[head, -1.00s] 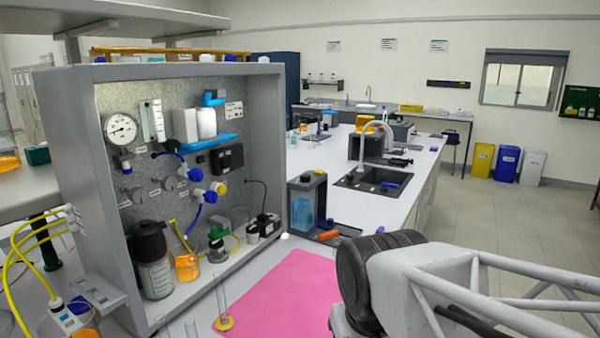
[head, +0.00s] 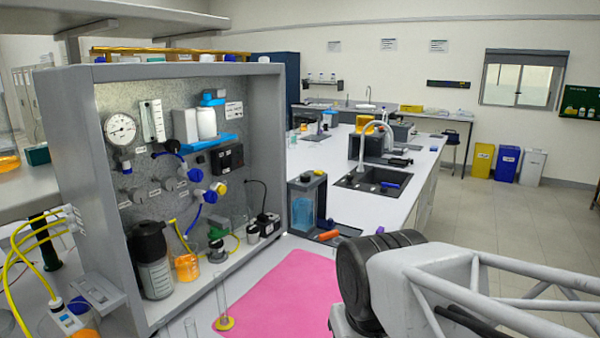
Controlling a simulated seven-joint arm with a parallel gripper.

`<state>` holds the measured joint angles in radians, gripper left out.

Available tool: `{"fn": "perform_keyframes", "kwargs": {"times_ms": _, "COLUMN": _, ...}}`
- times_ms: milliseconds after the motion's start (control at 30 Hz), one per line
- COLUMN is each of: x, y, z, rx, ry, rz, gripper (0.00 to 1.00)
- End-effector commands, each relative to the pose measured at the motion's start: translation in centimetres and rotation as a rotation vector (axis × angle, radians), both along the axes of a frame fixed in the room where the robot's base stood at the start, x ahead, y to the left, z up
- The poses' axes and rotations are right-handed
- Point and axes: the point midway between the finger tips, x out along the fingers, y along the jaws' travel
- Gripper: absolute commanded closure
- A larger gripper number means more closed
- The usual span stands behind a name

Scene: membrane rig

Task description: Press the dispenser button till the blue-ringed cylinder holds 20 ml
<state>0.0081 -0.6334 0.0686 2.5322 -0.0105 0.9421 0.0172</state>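A dark-framed unit with a clear tank of blue liquid (head: 303,212) stands on the white bench right of the rig; it looks like the dispenser. I cannot make out its button. A tall clear cylinder (head: 222,300) with a yellow base stands at the front left edge of the pink mat. The top of another clear cylinder (head: 190,328) shows at the bottom edge, the rest cut off. I cannot make out a blue ring or a liquid level in either. My arm's dark joint and grey links fill the lower right; my gripper is not visible.
The grey rig cabinet (head: 272,150) stands at the left with a gauge, valves, tubing and bottles. A small orange piece (head: 349,229) lies by the tank unit. The pink mat (head: 285,290) is largely bare. A sink (head: 372,180) is farther back.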

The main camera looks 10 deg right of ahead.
Motion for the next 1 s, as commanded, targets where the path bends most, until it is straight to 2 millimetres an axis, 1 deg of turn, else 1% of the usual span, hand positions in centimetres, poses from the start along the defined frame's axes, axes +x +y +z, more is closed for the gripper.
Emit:
{"fn": "perform_keyframes", "kwargs": {"times_ms": 800, "x": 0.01, "y": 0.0, "z": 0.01, "rx": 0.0, "ry": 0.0, "rz": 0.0, "gripper": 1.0}}
{"fn": "perform_keyframes", "kwargs": {"times_ms": 1000, "x": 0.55, "y": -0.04, "z": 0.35, "rx": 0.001, "ry": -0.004, "rz": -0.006, "gripper": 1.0}}
